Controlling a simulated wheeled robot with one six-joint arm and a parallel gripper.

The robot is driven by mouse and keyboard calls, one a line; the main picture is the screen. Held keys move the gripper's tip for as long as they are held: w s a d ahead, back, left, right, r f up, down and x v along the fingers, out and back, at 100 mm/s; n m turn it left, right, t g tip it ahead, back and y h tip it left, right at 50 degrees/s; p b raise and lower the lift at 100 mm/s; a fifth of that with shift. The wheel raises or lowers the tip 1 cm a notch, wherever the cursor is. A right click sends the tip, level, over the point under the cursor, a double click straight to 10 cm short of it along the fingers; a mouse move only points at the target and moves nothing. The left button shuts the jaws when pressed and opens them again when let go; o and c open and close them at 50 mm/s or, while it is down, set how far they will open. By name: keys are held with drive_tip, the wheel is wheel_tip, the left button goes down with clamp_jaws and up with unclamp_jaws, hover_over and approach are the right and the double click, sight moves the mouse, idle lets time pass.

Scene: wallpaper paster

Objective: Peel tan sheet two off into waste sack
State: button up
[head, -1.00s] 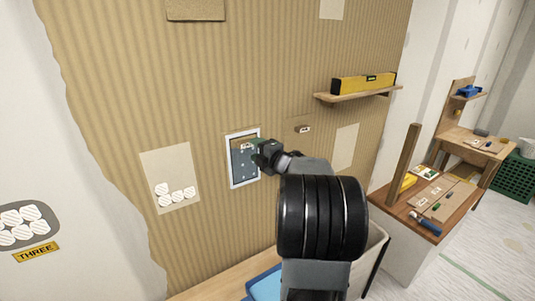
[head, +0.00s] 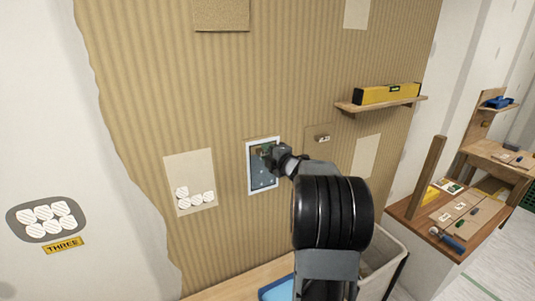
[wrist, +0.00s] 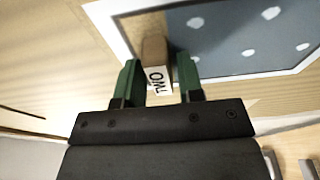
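A small wooden tab with a white label reading TWO (wrist: 157,77) sticks out from the wall between my fingers in the wrist view. Behind it is a white-framed panel, blue-grey with pale dots (wrist: 235,35), with a tan strip (wrist: 150,22) along its edge. In the head view the panel (head: 263,181) is set in the corrugated tan wall covering. My gripper (wrist: 160,80) has green fingers, one on each side of the tab. Narrow gaps show beside the tab, so it is not clamped. In the head view my gripper (head: 270,155) is over the panel's upper part.
A pale open bin, possibly the waste sack (head: 390,250), stands below right, partly behind my arm. A blue tray (head: 275,290) lies on a low wooden bench. A shelf (head: 385,104) with a yellow level projects at right. Another tab (head: 322,138) sits on the wall right of the panel.

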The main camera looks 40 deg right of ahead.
clamp_jaws()
drive_tip(key=shift+s+a+b, duration=0.15)
drive_tip(key=shift+s+b, duration=0.2)
drive_tip(key=shift+s, duration=0.85)
drive_tip(key=shift+s+a+b, duration=0.15)
drive_tip(key=shift+s+b, duration=0.2)
drive_tip(key=shift+s, duration=0.8)
drive_tip(key=shift+s, duration=0.15)
drive_tip(key=s+a+b, duration=0.1)
drive_tip(key=s, duration=0.6)
idle(0.3)
